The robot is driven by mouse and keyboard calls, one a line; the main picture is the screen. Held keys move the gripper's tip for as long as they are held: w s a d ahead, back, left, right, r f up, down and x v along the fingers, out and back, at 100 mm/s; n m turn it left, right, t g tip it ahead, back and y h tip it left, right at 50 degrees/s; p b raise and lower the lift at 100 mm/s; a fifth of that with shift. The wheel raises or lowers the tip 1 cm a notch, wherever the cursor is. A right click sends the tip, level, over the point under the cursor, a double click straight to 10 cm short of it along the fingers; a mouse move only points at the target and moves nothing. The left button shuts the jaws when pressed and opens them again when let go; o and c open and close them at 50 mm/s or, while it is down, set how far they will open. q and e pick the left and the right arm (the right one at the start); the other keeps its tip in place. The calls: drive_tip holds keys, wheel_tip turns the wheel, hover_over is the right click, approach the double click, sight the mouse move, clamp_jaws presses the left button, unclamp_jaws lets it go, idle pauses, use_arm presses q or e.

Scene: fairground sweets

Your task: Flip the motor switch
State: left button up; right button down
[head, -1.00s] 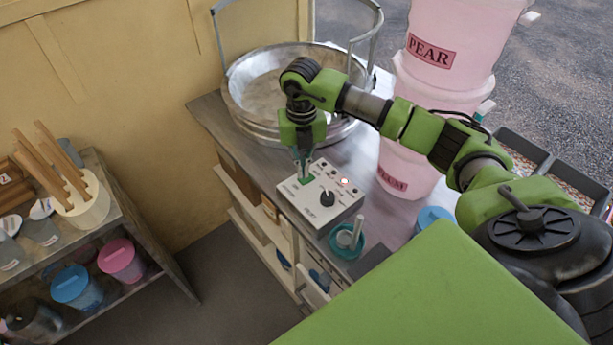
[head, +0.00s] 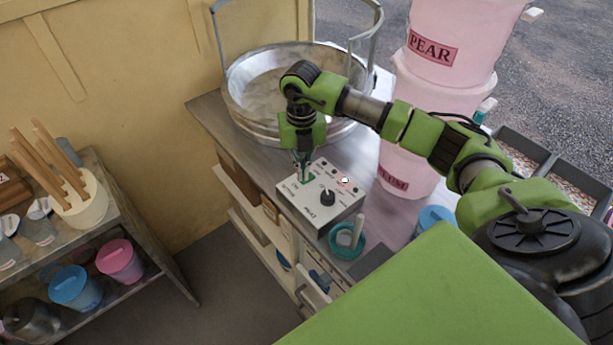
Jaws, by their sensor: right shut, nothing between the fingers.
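The white control box (head: 320,212) sits on the grey counter, with a black knob (head: 327,197), small dark marks and a small light on its top. My right gripper (head: 303,176) points down with shut, empty fingers at that green part. I cannot tell whether the fingertips touch it or which way the switch is set. My left gripper is not in view.
A round metal pan (head: 240,108) with a raised rail stands behind the box. Stacked pink tubs (head: 408,165) stand to the right. A teal cup (head: 346,250) with a scoop is close in front. A shelf (head: 170,262) with cups is at left.

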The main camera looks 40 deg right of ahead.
drive_tip(key=shift+f+b, duration=0.3)
drive_tip(key=shift+f, duration=0.1)
drive_tip(key=shift+r, duration=0.15)
drive_tip(key=shift+r+p, duration=2.4)
drive_tip(key=shift+r, duration=1)
